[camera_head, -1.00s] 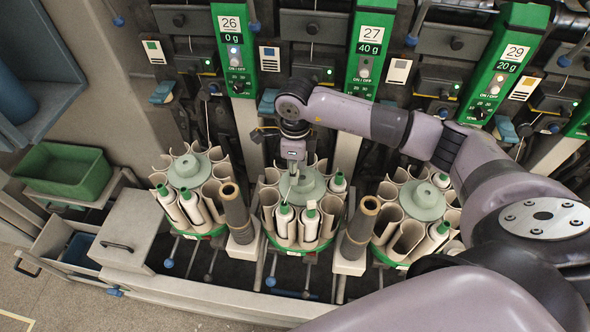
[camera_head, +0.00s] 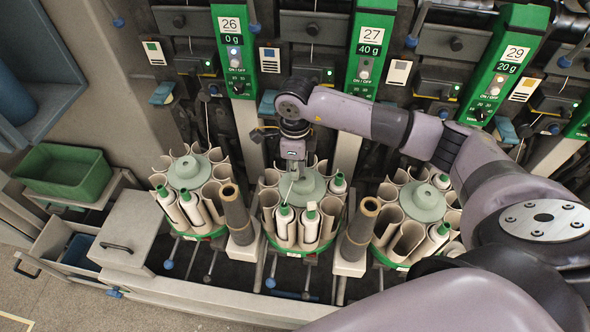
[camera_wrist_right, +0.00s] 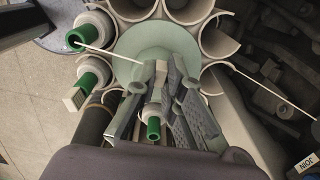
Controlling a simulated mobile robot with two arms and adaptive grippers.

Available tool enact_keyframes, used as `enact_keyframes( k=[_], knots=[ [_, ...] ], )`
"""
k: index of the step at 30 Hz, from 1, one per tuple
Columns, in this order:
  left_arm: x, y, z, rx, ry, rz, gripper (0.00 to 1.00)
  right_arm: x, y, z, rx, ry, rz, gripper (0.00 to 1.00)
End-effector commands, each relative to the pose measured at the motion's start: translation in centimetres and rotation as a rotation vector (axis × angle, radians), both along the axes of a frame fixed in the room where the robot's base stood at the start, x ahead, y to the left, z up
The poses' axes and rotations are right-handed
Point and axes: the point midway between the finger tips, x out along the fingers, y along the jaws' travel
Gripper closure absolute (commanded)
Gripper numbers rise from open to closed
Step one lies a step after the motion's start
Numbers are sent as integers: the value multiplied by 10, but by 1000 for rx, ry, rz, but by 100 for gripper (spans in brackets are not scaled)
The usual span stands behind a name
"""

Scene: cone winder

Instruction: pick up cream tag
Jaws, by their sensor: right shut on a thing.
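My right gripper (camera_head: 293,172) points down over the middle carousel, under the position marked 27. In the right wrist view its fingers (camera_wrist_right: 157,88) are closed in on a small cream tag (camera_wrist_right: 161,72), which shows between the fingertips above the pale green hub (camera_wrist_right: 150,45). The fingers hide part of the tag. A second pale tag (camera_wrist_right: 75,98) sits at the green end of a spool at the left of the wrist view; it also shows in the head view (camera_head: 311,206). My left gripper is not in view.
The middle carousel (camera_head: 301,240) holds upright cream tubes and several green-tipped spools around the hub. Brown posts (camera_head: 236,215) and (camera_head: 358,232) stand close on both sides. Similar carousels flank it. A green bin (camera_head: 65,173) and a grey box (camera_head: 130,232) are at left.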

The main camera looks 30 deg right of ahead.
Motion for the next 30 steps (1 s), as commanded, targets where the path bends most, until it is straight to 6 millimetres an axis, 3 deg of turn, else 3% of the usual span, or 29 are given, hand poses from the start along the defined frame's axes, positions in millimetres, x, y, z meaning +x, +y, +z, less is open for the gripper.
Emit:
enact_keyframes(
  k=[8, 21, 30],
  knots=[
    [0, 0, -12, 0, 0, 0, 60, 2, 0, 37, 0, -8, 0, 99],
    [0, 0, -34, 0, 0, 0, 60, 1, -1, 156, -2, -7, 0, 99],
    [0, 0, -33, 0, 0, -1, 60, 1, 0, 192, -1, -3, -1, 99]
  ],
)
